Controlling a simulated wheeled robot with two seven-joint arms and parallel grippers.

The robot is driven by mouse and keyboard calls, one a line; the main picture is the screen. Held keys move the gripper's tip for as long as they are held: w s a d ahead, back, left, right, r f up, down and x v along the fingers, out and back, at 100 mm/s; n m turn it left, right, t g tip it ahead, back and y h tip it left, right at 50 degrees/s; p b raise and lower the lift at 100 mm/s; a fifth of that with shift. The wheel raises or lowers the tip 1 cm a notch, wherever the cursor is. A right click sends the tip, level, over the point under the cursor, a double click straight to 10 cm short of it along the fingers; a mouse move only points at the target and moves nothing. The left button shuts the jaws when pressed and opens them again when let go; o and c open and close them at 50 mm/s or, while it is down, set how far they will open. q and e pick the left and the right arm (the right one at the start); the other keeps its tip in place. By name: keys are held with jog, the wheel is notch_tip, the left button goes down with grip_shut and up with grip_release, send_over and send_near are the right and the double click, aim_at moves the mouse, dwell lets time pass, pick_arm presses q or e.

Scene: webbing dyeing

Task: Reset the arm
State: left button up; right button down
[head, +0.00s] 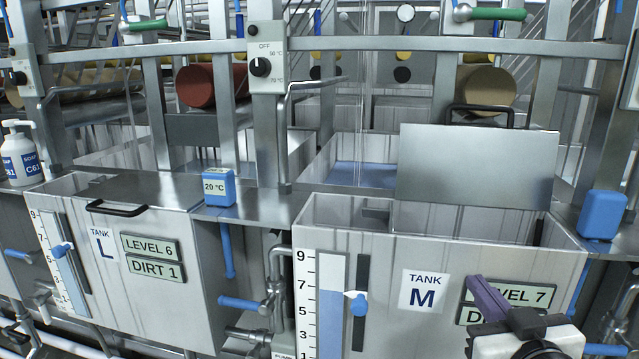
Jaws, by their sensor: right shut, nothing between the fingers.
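My right gripper (488,298) shows at the lower right in the head view, in front of tank M (455,255). Its purple fingers are shut together with nothing visible between them. It covers part of the "LEVEL 7" sign (530,294) and most of the dirt sign below it. I cannot tell whether it touches the tank front. My left gripper is not in view.
Tank L (150,235) stands at the left with a handled lid. Tank M's lid (478,165) stands upright. A soap bottle (20,155), a 20 °C box (219,187), a blue box (602,214) and pipes (277,290) surround the tanks.

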jog(key=s+a+f+n+g+y+p, duration=0.15)
jog(key=s+f, duration=0.25)
jog(key=f, duration=0.6)
jog(key=s+a+f+g+y, duration=0.1)
jog(key=s+a+f+g, duration=0.2)
jog(key=f, duration=0.6)
jog(key=s+a+f+g, duration=0.2)
jog(key=s+f, duration=0.6)
jog(key=s+a+f+g+p, duration=0.1)
jog(key=s+a+f+g, duration=0.1)
jog(key=s+f, duration=0.6)
jog(key=shift+s+a+f+y, duration=0.2)
jog(key=shift+s+a+y, duration=0.15)
jog(key=shift+s+a, duration=0.4)
jog(key=shift+d, duration=0.1)
